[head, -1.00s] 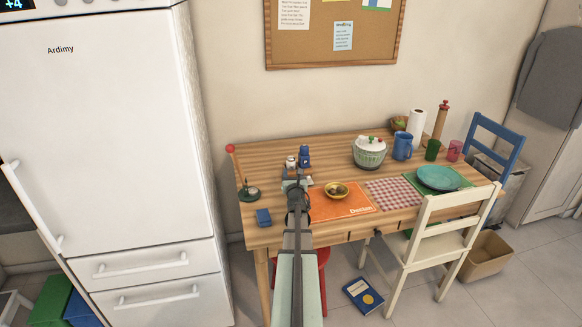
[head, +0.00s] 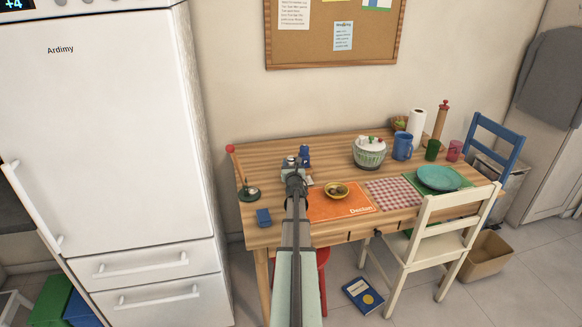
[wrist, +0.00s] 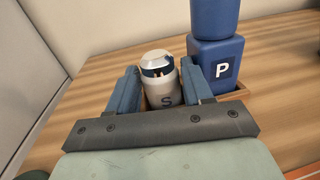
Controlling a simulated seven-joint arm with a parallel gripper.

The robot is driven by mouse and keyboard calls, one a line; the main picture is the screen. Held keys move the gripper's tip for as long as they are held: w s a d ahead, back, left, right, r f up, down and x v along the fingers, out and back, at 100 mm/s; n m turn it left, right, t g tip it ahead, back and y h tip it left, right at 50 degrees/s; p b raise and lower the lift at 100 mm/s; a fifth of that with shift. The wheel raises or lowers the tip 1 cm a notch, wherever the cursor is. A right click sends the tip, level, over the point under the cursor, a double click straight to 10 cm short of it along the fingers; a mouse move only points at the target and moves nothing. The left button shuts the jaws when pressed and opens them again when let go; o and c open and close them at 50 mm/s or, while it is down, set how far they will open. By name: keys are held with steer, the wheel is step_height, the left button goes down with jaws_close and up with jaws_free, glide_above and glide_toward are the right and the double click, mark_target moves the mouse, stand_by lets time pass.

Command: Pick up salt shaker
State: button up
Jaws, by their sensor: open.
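The salt shaker (wrist: 163,92) is a white cylinder with a metallic top and a dark "S", upright in the wrist view. In the head view only its top (head: 290,161) shows beyond my gripper (head: 292,172). My gripper is open, with one blue finger on each side of the salt shaker. A small gap seems to show at the left finger; contact on the right cannot be told. The lower part of the salt shaker is hidden by my gripper's palm.
The blue pepper shaker (wrist: 216,65), marked "P", stands close on the right, in a low wooden tray (wrist: 240,93).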

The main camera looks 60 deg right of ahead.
mark_target(292, 160)
steer(key=c, duration=0.8)
steer(key=shift+o, duration=0.2)
step_height(292, 160, up, 18)
stand_by(0.6)
